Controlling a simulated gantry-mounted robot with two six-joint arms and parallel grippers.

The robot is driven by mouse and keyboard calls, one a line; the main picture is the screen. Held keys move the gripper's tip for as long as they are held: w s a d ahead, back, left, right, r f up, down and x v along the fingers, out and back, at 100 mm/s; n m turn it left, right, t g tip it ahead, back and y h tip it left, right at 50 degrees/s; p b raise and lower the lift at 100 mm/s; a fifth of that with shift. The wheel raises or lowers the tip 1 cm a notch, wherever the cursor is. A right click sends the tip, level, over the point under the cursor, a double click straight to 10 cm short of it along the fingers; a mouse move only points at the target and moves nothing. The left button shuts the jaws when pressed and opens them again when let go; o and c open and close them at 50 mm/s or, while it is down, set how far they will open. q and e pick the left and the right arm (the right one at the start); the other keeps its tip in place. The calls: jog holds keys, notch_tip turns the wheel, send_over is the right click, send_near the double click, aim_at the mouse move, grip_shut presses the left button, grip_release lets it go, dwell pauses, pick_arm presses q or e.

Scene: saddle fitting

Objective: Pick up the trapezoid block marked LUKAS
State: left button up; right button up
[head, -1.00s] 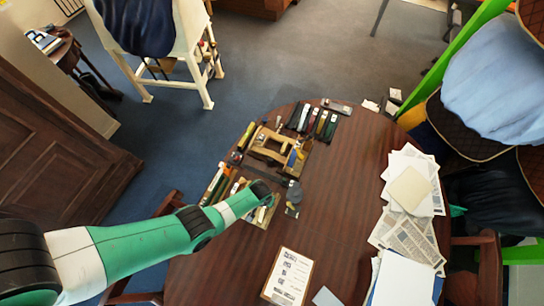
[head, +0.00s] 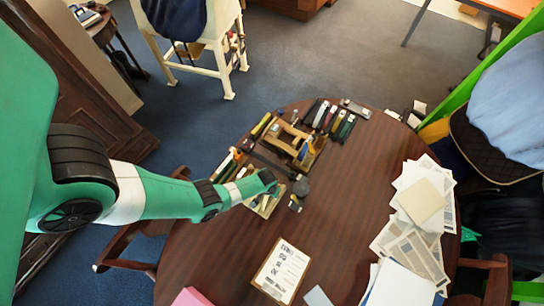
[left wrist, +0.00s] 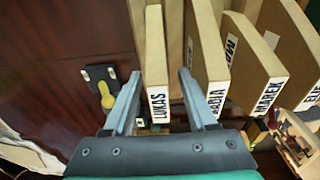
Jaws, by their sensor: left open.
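The block marked LUKAS (left wrist: 156,60) is a thin tan wooden piece with a white name label on its near end, in the left wrist view. My left gripper (left wrist: 160,80) is open, with one finger on each side of this block and a visible gap on both sides. In the head view my left gripper (head: 270,182) is over the small wooden tray (head: 264,209) at the table's left side. Its fingers and the name labels cannot be made out there. My right gripper is not in view.
A block ending in "RDIA" (left wrist: 206,55) stands close right of LUKAS, with the MAREK block (left wrist: 255,62) beyond. A dark plate with a yellow knob (left wrist: 103,85) lies to the left. Tools and a wooden frame (head: 292,138) lie behind the tray. A clipboard (head: 282,270) lies in front.

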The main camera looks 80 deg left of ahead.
pick_arm(q)
jog(key=shift+c, duration=0.3)
grip_shut()
jog(key=shift+r, duration=0.2)
